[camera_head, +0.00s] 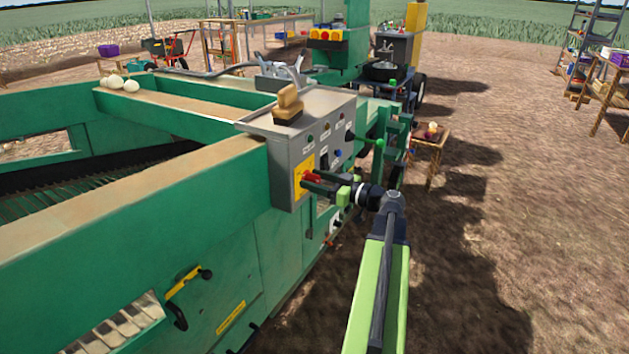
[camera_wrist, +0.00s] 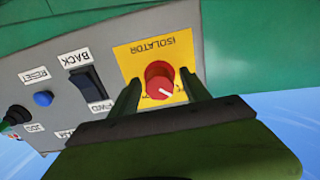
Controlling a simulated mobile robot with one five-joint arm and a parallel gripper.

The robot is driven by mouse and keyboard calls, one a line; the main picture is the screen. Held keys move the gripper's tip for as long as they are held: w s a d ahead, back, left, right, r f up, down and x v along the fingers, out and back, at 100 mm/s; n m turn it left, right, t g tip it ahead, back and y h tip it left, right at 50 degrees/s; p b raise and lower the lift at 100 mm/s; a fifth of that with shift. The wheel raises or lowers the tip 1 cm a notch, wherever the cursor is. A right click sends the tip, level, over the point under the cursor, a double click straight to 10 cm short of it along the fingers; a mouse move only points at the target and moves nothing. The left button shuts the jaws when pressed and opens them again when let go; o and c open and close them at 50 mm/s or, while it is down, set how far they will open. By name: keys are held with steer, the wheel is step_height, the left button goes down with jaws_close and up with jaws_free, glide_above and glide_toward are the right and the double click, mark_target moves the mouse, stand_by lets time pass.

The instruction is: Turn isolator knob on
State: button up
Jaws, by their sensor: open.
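The isolator knob (camera_wrist: 159,81) is red with a white pointer line and sits on a yellow plate (camera_wrist: 178,50) marked ISOLATOR. In the wrist view its pointer slants toward the lower right of the picture. My gripper (camera_wrist: 161,88) is open, with one dark green finger on each side of the knob. I cannot tell whether the fingers touch it. In the head view the red knob (camera_head: 312,178) shows on the grey control box (camera_head: 290,150), partly hidden by my gripper (camera_head: 318,182).
Beside the plate are a black BACK/FWD rocker switch (camera_wrist: 87,84) and a blue RESET button (camera_wrist: 43,98). A wooden-handled brush (camera_head: 288,104) lies on top of the box. The green elevator (camera_head: 120,205) fills the left; bare soil (camera_head: 480,230) on the right is open.

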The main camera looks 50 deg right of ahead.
steer(key=shift+w, duration=0.1)
jaws_close()
stand_by(0.3)
steer(key=shift+m, duration=0.4)
steer(key=m, duration=0.3)
steer(key=shift+m, duration=0.4)
steer(key=m, duration=0.9)
steer(key=shift+d, duration=0.1)
steer(key=m, duration=0.4)
steer(key=shift+f, duration=0.1)
steer(key=shift+m, duration=0.3)
